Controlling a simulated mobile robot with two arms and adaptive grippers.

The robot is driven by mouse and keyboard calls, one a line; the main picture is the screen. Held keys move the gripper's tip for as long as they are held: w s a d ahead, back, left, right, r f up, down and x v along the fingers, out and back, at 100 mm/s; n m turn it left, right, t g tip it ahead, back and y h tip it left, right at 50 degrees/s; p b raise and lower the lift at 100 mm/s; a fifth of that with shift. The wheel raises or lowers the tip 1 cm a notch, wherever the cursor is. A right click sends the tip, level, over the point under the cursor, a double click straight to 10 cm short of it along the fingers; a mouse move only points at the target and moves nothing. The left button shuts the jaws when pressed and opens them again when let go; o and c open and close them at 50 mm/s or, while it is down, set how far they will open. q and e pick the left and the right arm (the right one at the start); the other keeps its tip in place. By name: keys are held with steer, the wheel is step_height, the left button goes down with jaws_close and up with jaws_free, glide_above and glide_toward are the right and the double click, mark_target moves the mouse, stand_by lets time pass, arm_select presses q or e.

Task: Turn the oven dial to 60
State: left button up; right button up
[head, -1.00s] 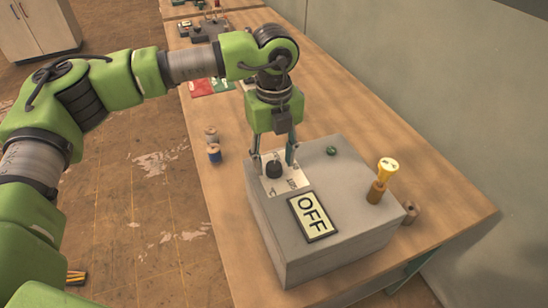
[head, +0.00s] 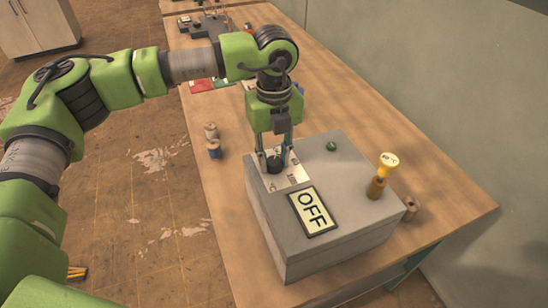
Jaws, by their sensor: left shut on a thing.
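The oven is a grey box (head: 335,255) on the wooden workbench. Its black dial (head: 274,166) stands on a white marked plate (head: 292,181) at the box's far left corner. My left gripper (head: 273,160) points down from above and is shut on the dial, one finger on either side. The dial's pointer and most of the plate's marks are too small or hidden to read. An "OFF" sign (head: 312,211) lies on the box top, nearer than the dial. My right gripper is not in view.
A green button (head: 332,146) and a yellow-topped piece marked in °C (head: 388,162) are on the box top. Small spools (head: 213,148) stand left of the box; another (head: 410,209) stands at its right. The bench is clear to the far right.

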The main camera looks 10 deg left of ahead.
arm_select(q)
steer(key=shift+f+m+b, duration=0.25)
steer(key=shift+m+b, duration=0.75)
steer(key=shift+b, duration=0.05)
steer(key=m+b, duration=0.3)
steer(key=shift+m, duration=0.3)
steer(key=m+b, duration=0.1)
steer(key=m, duration=0.2)
steer(key=shift+r+b, duration=0.1)
steer(key=shift+b, duration=0.3)
steer(key=shift+r+m+b, duration=0.1)
steer(key=shift+m+b, duration=0.4)
steer(key=shift+m, duration=0.9)
steer(key=o, duration=1.1)
